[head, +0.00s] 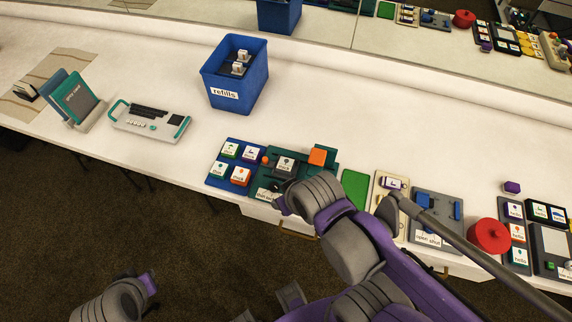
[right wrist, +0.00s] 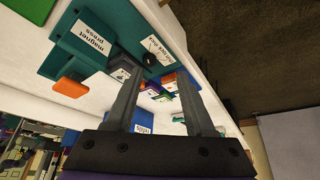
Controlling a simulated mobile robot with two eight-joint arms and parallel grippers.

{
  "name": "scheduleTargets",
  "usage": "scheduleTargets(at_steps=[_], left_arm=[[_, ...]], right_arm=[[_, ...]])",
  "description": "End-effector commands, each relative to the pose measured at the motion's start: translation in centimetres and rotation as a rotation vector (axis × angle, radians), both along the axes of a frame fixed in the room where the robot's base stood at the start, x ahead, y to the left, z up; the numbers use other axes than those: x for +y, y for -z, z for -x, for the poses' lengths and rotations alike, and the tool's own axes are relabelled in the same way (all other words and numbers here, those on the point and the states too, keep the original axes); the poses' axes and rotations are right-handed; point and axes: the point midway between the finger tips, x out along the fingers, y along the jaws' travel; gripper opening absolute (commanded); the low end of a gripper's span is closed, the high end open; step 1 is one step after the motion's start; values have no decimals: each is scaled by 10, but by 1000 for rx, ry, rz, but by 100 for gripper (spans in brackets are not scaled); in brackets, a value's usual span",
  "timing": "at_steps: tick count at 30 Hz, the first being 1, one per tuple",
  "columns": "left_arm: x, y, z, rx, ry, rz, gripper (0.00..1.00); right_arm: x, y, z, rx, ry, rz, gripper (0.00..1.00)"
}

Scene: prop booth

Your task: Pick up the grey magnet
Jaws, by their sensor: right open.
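In the right wrist view the teal press (right wrist: 108,20) shows upside down, and a grey block (right wrist: 120,73), apparently the magnet, is partly hidden behind the left-hand finger. My right gripper (right wrist: 157,68) is open with nothing held between its fingers. It is close to the press; in the head view its fingers are mostly hidden by my wrist. My left gripper is not visible; only part of that arm shows at lower left.
A blue tray (head: 212,180) with several labelled blocks adjoins the press on the left. A blue refills bin (head: 232,85) stands behind. A red round container (head: 489,236) is at right. The counter between bin and press is clear.

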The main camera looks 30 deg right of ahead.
Motion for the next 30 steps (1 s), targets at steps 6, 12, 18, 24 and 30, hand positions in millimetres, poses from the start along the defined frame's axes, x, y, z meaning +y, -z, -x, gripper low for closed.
scheduleTargets(at_steps=[6,12,18,24,30], left_arm=[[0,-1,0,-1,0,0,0],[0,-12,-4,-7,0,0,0],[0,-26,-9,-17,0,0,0],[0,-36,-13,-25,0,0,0],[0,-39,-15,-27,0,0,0]], right_arm=[[-2,-3,-3,10,-12,9,78],[-18,-22,-36,115,-145,87,98],[-49,-34,-85,283,-383,160,98],[-77,-31,-121,402,-591,173,98],[-90,-23,-134,448,-686,166,98]])
